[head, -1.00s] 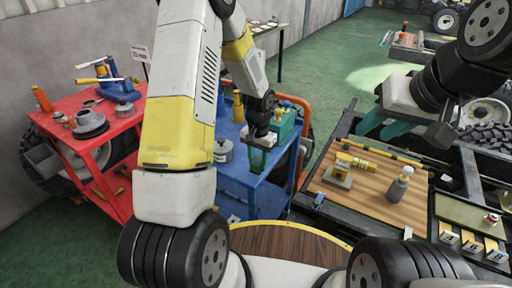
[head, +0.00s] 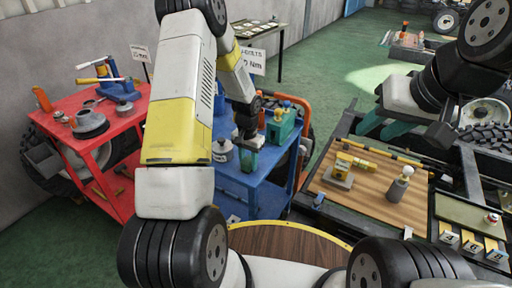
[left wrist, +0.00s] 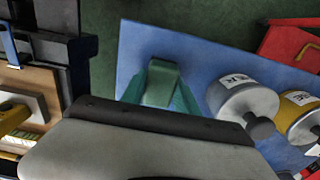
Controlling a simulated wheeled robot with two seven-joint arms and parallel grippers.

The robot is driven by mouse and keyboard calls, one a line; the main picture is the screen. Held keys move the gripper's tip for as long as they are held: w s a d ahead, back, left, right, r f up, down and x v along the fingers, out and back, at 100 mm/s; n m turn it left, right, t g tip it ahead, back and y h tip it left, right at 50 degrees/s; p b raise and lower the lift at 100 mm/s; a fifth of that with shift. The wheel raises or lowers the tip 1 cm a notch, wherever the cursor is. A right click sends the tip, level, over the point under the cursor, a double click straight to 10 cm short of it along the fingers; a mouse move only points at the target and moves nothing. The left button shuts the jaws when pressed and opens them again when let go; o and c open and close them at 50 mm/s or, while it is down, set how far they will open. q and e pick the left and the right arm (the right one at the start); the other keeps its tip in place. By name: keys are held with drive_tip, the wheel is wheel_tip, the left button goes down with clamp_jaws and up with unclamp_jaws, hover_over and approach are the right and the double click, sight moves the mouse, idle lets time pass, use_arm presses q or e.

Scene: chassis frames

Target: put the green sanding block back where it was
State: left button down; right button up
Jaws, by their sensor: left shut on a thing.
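The green sanding block (left wrist: 161,84) is between the fingertips of my left gripper in the left wrist view. My left gripper (head: 247,160) is shut on it, over the blue cart (head: 262,195). In the head view the block is hard to tell from the teal fingers. I cannot tell whether the block touches the cart top. My right gripper (head: 385,129) is open and appears empty, over the far edge of the workbench at the right.
A grey can (head: 222,150) stands close to the left gripper; in the left wrist view a yellow can (left wrist: 302,120) is beyond it. A green toolbox (head: 281,125) is at the cart's back. A red cart (head: 95,105) stands left. A wooden board (head: 350,205) lies right.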

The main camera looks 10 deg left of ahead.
use_arm(q)
drive_tip(key=c, duration=0.9)
unclamp_jaws()
drive_tip(key=shift+f, duration=0.1)
wheel_tip(320, 180, up, 12)
wheel_tip(320, 180, up, 17)
drive_tip(key=n+t, duration=0.2)
drive_tip(key=t, duration=0.1)
hover_over(248, 160)
drive_tip(key=s, duration=0.9)
drive_tip(key=shift+s+d+r+n+t+h, duration=0.4)
drive_tip(key=shift+s+r, duration=0.75)
drive_tip(key=shift+s, duration=1.35)
drive_tip(key=shift+s+d+r+n+t+h, duration=0.1)
drive_tip(key=shift+s+d+r+t+h, duration=0.55)
drive_tip(key=shift+s, duration=1.9)
drive_tip(key=shift+s+d+r+n+t+h, duration=0.15)
drive_tip(key=shift+s+r+t, duration=0.4)
drive_tip(key=shift+s+r, duration=1.5)
drive_tip(key=shift+s+f, duration=0.45)
